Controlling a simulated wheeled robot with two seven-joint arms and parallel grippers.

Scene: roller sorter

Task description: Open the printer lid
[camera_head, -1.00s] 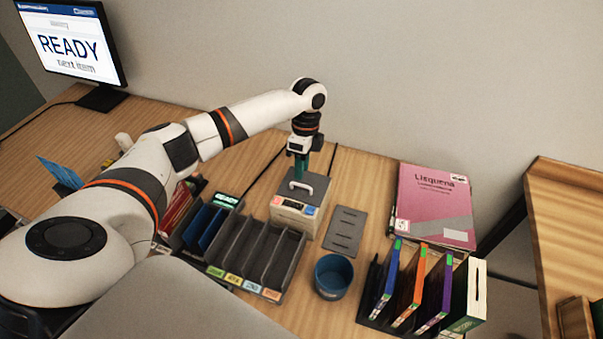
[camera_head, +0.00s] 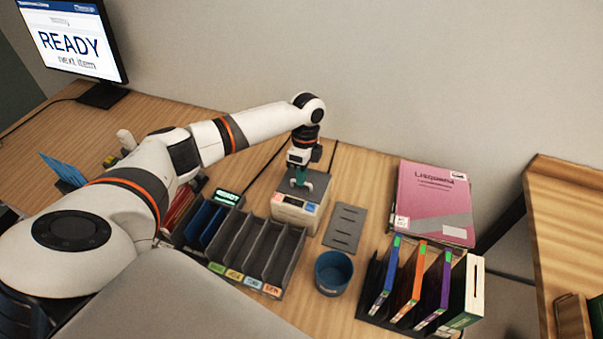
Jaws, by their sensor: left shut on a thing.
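The printer (camera_head: 296,213) is a small cream box with a dark grey lid (camera_head: 316,183), standing on the desk near the middle of the view. The lid lies down on the box and looks closed. A pale handle on the lid is mostly hidden by my left gripper (camera_head: 300,183). My left gripper points down from above, with its teal fingers shut on the lid handle. My right gripper is not in view.
A grey slotted plate (camera_head: 344,228) and a blue cup (camera_head: 333,272) are right of the printer. A dark sorter tray (camera_head: 226,257) stands at front left. Upright coloured folders (camera_head: 408,285) and a pink book (camera_head: 433,205) are at right. A monitor (camera_head: 72,40) stands at back left.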

